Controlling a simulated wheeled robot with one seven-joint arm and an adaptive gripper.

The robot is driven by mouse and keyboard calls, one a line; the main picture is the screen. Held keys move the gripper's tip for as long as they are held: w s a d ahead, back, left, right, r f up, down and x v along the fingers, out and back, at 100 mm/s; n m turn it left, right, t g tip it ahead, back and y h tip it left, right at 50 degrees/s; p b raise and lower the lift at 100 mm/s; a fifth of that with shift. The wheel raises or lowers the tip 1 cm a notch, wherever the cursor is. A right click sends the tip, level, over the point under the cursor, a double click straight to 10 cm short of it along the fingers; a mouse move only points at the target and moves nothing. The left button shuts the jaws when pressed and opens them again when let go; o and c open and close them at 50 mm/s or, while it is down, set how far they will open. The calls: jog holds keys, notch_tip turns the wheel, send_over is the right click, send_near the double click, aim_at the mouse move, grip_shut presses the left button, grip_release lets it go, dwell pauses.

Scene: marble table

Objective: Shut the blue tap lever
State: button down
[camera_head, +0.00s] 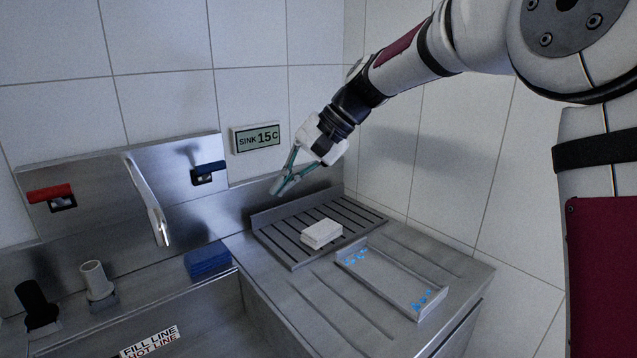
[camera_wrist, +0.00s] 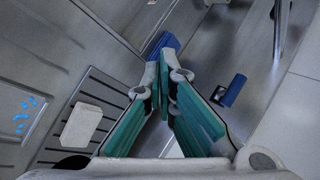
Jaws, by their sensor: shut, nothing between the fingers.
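The blue tap lever (camera_head: 209,168) sits on the steel back panel, right of the spout, above a small dark slot. It lies roughly level across the panel. In the wrist view the blue lever (camera_wrist: 234,90) shows to the right of the fingers. My gripper (camera_head: 281,188) hangs to the right of the lever, over the back of the ribbed drainer, apart from it. In the wrist view the green-padded fingers of my gripper (camera_wrist: 163,75) come together at the tips, with nothing between them.
A red lever (camera_head: 50,193) sits left of the curved spout (camera_head: 148,203). A blue sponge (camera_head: 207,261) lies on the sink edge. A white block (camera_head: 321,233) rests on the drainer rack (camera_head: 278,249), beside a shallow tray (camera_head: 392,283) with blue spots. A display (camera_head: 257,137) reads "SINK 15C".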

jog(key=s+d+t+h+p, duration=0.1)
jog(key=s+d, duration=0.5)
jog(key=s, duration=0.6)
jog(key=s+d+r+n+t+h+p, duration=0.1)
jog(key=s+d+h+p, duration=0.3)
jog(key=s+d, duration=0.3)
jog(key=s+d+r+n+t+h+p, duration=0.1)
jog(key=s+d, duration=0.6)
jog(key=s, duration=1.1)
jog(key=shift+r+t+h+p, duration=0.25)
jog(key=shift+h+p, duration=0.4)
jog(key=shift+h, duration=0.35)
